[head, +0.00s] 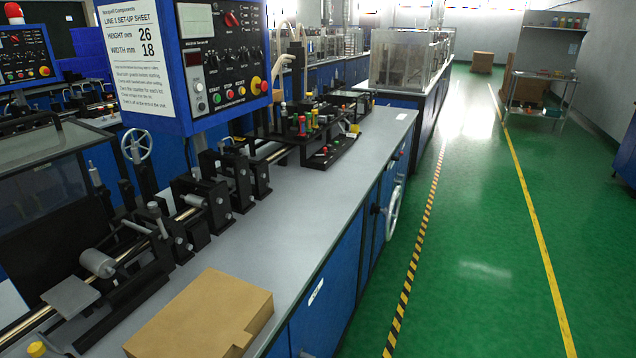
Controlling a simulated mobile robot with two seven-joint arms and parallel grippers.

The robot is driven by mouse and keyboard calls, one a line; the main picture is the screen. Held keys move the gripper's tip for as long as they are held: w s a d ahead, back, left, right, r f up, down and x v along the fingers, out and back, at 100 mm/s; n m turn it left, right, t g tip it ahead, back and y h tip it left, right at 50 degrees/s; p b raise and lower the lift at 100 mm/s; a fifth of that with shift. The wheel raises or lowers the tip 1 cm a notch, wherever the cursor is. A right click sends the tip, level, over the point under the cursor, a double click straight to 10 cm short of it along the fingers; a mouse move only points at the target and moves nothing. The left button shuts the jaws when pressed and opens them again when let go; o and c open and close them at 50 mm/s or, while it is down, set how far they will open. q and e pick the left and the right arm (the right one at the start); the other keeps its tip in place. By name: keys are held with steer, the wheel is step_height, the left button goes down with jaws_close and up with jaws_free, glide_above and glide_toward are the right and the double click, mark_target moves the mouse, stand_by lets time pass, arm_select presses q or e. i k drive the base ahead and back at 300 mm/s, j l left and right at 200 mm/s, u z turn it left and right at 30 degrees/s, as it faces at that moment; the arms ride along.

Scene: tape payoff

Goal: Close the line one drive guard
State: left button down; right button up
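The line one machine stands on a grey-topped blue bench (330,205), under a blue control box with a "LINE 1 SET-UP SHEET" (140,50). At the left edge is a dark-framed, see-through guard-like cover (50,165); I cannot tell if it is the drive guard, or whether it is open or shut. A clear-walled enclosure (405,62) stands farther back on the bench line. A grey handwheel (393,212) is on the bench's front side. Neither of my grippers is in view.
A cardboard box (205,315) lies on the near bench top. Green floor (485,230) to the right is open, with a black-and-yellow strip (418,240) along the bench and a yellow line (530,195). A shelf trolley (540,92) stands at the back right.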

mark_target(45, 175)
steer(key=u, duration=1.5)
steer(key=i+l+u, duration=0.2)
steer(key=l, duration=0.4)
steer(key=k, duration=0.1)
